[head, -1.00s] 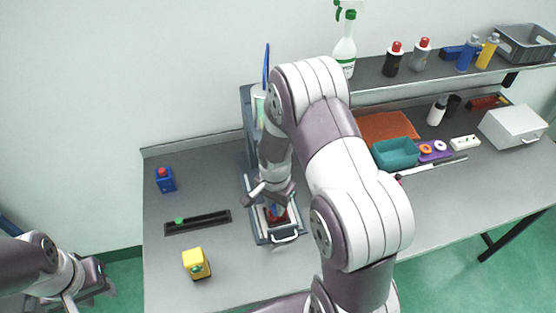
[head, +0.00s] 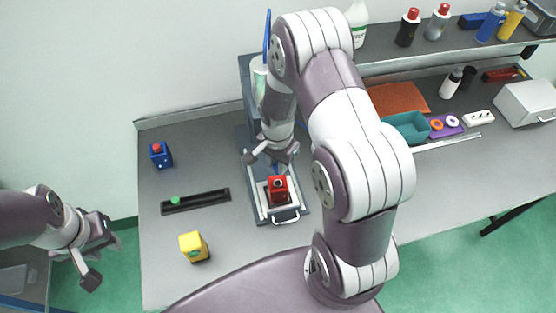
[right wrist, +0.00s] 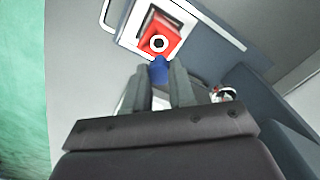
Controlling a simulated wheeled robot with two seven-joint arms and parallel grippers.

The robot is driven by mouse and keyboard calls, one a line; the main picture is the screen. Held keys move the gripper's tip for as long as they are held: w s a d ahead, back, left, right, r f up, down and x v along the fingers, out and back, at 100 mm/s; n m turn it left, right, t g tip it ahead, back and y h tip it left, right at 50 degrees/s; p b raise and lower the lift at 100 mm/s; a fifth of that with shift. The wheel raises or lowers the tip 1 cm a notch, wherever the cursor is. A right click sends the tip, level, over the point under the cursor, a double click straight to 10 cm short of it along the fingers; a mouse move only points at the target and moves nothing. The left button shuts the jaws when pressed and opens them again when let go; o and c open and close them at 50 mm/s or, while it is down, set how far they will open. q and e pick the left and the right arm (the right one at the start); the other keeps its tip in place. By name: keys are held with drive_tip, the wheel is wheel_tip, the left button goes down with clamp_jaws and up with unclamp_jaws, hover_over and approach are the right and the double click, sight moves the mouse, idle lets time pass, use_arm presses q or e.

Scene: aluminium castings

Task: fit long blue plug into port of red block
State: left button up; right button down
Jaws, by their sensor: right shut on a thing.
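The red block (head: 278,189) sits in a pale tray-like fixture (head: 290,213) on the table. Its round dark port shows in the right wrist view on the red block (right wrist: 160,38). My right gripper (head: 272,160) is just behind and above the block in the head view. It is shut on the blue plug (right wrist: 158,70), whose end shows between the fingers, close to the block in the picture. Whether they touch I cannot tell. The plug is hard to make out in the head view. My left gripper (head: 104,260) is open and empty, left of the table.
A blue block (head: 160,155) with a red top, a black rail (head: 195,201) with a green piece and a yellow block (head: 194,247) stand left of the fixture. A teal bin (head: 407,127) and a shelf with bottles are at the right.

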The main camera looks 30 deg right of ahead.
wheel_tip(320, 180, down, 4)
drive_tip(key=shift+s+r+b, duration=0.15)
drive_tip(key=shift+r+b, duration=0.05)
drive_tip(key=shift+b, duration=0.9)
drive_tip(key=shift+f, duration=0.35)
drive_tip(key=shift+r, duration=0.1)
drive_tip(key=shift+f+b, duration=0.85)
drive_tip(key=shift+f, duration=0.45)
drive_tip(key=c, duration=0.9)
unclamp_jaws()
drive_tip(key=shift+o, duration=0.2)
